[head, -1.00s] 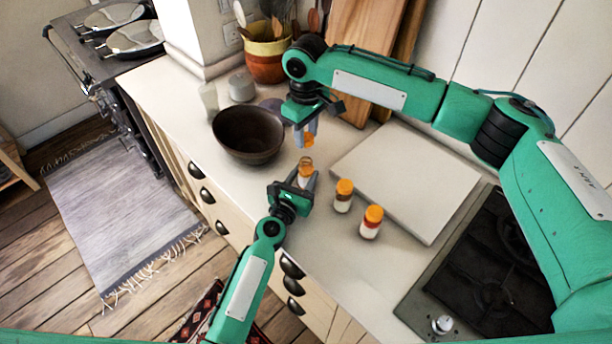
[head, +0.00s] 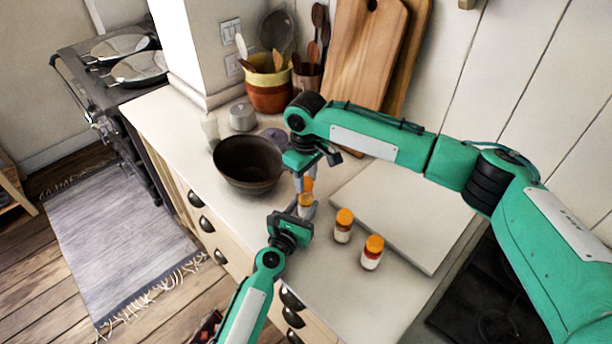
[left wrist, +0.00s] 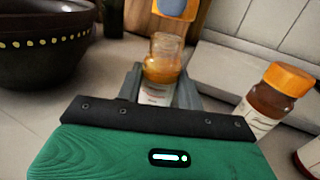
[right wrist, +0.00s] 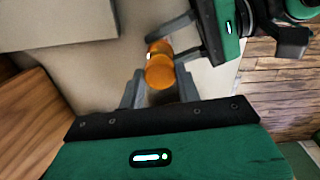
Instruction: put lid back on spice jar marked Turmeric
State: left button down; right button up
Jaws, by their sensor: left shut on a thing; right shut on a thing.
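An open spice jar (head: 305,201) with orange contents stands upright in my left gripper (head: 307,210), which is shut on it. The left wrist view shows its clear neck (left wrist: 165,48) and part of a white label (left wrist: 157,94); I cannot read a name there. My right gripper (head: 305,181) is shut on an orange lid (head: 308,185) and holds it just above the jar mouth. In the left wrist view the lid (left wrist: 176,8) is apart from the jar, with a gap below it. In the right wrist view the lid (right wrist: 160,72) partly covers the jar.
Two closed jars with orange lids, one nearer (head: 343,227) and one farther right (head: 372,254), stand right of my left gripper. A dark bowl (head: 248,165) is to the left. A pale board (head: 405,210) lies behind the jars; the hob is at the right.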

aim_at(306, 203)
jog(key=shift+f, duration=0.15)
jog(key=shift+f, duration=0.75)
jog(key=shift+f, duration=0.6)
jog(key=m, duration=3.5)
jog(key=shift+m, duration=0.4)
